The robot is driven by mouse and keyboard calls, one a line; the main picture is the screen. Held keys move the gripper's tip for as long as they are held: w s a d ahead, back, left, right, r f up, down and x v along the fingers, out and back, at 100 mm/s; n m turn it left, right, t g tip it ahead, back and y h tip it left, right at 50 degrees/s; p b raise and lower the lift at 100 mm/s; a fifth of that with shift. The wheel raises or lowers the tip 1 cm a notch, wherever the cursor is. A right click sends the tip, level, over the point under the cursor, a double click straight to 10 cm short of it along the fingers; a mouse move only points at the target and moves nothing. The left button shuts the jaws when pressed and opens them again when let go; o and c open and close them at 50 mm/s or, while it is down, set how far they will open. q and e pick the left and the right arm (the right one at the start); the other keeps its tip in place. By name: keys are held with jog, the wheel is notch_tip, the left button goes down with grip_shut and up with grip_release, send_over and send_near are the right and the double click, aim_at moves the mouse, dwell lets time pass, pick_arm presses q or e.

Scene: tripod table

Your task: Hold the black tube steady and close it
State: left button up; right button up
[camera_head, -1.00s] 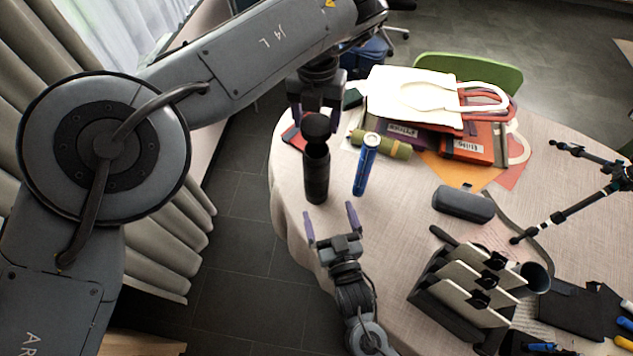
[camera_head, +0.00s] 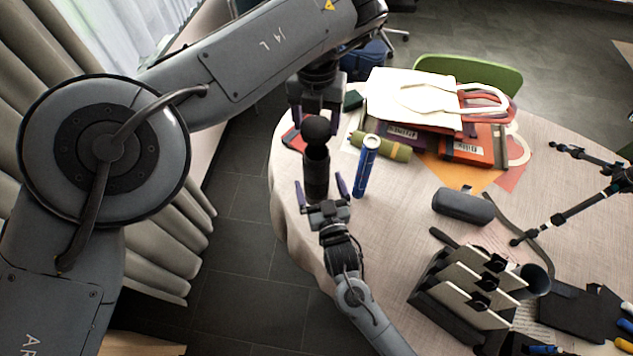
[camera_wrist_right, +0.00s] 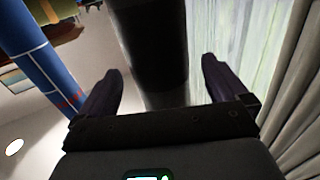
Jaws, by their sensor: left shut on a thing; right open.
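The black tube (camera_head: 316,178) stands upright near the left edge of the table in the head view. A round black cap (camera_head: 315,129) is directly above its top; whether they touch I cannot tell. My left gripper (camera_head: 317,112) comes from above and is shut on the cap. My right gripper (camera_head: 320,186) is open low at the tube, one finger on each side. In the right wrist view the tube (camera_wrist_right: 152,45) rises between the purple fingers of the right gripper (camera_wrist_right: 160,82), with gaps beside it.
A blue cylinder (camera_head: 367,165) stands close to the right of the tube, near the right gripper's finger. An olive roll (camera_head: 388,147) and a pile of bags (camera_head: 415,95) lie behind. A grey case (camera_head: 463,205) and a black-and-beige rack (camera_head: 465,290) are farther right. The front-left table is clear.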

jog(key=shift+x, duration=1.45)
jog(key=c, duration=1.5)
pick_arm(q)
jog(key=shift+f, duration=2.45)
jog(key=shift+f, duration=0.1)
jog(key=shift+f, duration=0.8)
jog(key=shift+f, duration=0.5)
